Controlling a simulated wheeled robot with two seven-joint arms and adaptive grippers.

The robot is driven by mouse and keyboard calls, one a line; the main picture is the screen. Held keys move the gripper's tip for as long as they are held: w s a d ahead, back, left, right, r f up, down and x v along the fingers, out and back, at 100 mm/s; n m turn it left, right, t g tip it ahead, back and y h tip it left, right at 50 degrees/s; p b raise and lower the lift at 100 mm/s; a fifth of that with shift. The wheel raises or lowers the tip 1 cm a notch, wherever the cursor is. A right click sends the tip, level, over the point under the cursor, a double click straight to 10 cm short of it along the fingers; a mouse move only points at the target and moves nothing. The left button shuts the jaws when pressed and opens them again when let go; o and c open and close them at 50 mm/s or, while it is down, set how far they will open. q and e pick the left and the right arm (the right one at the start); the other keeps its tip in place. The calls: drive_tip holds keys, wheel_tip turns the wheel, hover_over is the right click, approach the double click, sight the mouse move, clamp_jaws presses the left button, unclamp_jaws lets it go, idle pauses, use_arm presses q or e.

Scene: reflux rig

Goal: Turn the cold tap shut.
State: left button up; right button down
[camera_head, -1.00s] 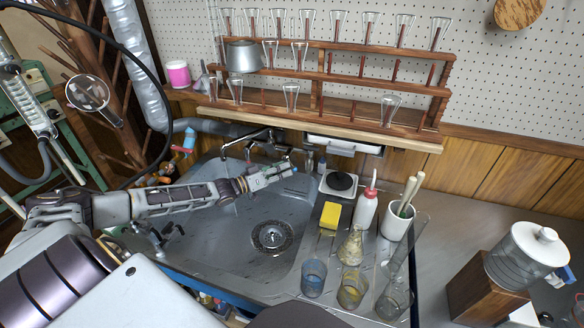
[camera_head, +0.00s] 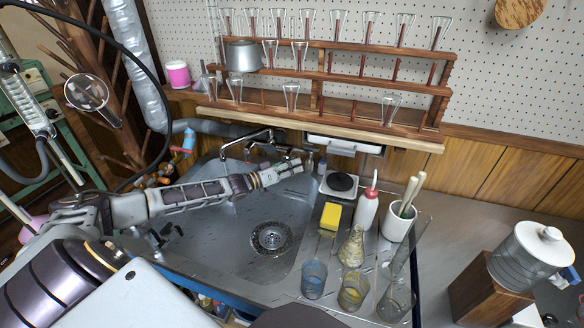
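A dark and chrome faucet (camera_head: 250,141) is mounted at the back of the metal sink (camera_head: 210,222), its spout curving over the basin. My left arm reaches across the sink from the left. My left gripper (camera_head: 297,166) is at the back right corner of the sink, just right of the faucet. Its fingers point right and look close together, but their gap is too small to judge. I cannot make out the cold tap's handle; it may be hidden behind the gripper. Whether the gripper touches it cannot be told. My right gripper is not in view.
A black-topped plate (camera_head: 341,184), yellow sponge (camera_head: 331,216), white squeeze bottle (camera_head: 367,208) and white pot (camera_head: 398,222) stand close to the right. Several glass vessels are in front. A wooden rack (camera_head: 330,120) of glassware hangs above. The sink basin is empty around its drain (camera_head: 272,239).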

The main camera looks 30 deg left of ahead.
use_arm(q)
clamp_jaws()
idle(0.3)
idle(0.3)
